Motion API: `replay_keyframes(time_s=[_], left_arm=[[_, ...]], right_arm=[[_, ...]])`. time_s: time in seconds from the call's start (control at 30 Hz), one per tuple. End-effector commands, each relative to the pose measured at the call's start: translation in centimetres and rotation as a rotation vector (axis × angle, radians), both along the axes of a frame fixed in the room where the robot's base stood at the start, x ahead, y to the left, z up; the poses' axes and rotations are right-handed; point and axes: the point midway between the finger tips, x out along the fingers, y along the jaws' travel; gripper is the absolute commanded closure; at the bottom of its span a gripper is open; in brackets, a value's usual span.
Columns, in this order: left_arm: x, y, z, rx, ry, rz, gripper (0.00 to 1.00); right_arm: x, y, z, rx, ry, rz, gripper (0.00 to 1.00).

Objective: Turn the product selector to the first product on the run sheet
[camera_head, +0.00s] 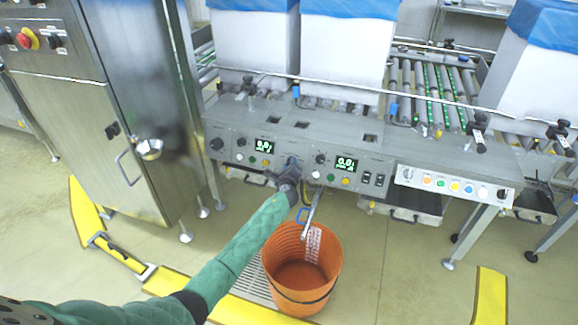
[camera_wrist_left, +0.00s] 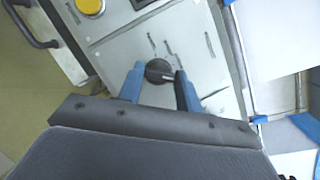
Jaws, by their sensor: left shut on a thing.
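The selector knob (camera_wrist_left: 158,71) is black and round, on a grey metal panel in the left wrist view. Several printed marks surround it, too small to read. My left gripper (camera_wrist_left: 159,84) has its two blue fingers on either side of the knob and is shut on it. In the head view my left gripper (camera_head: 288,172) reaches the front of the control panel (camera_head: 300,135) and hides the knob. Lit green displays (camera_head: 346,163) stand to either side, their text too small to read. I cannot make out a run sheet. My right gripper is not in view.
An orange bucket (camera_head: 325,265) stands on the floor below the panel. A steel cabinet (camera_head: 125,90) is at the left. Roller conveyors (camera_head: 437,92) and white boxes with blue liners (camera_head: 345,45) are behind. Yellow barriers (camera_head: 165,280) lie on the floor.

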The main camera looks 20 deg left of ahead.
Motion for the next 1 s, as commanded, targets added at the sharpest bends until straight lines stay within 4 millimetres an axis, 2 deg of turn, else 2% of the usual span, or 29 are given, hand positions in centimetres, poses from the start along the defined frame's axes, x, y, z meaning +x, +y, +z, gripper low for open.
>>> replay_keyframes(time_s=[0.6,0.63,0.73,1.0], left_arm=[[-0.04,0.07,-0.09,-0.047,0.003,0.018,0.88],[-0.04,0.07,-0.09,-0.047,0.003,0.018,0.61],[-0.03,0.07,-0.07,-0.047,0.003,0.018,0.44],[-0.05,0.02,-0.02,-0.047,0.002,0.017,0.44]], right_arm=[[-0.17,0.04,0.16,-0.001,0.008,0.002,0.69],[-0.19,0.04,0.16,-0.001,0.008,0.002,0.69],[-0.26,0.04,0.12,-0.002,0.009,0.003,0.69],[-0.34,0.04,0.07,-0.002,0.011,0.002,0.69]])
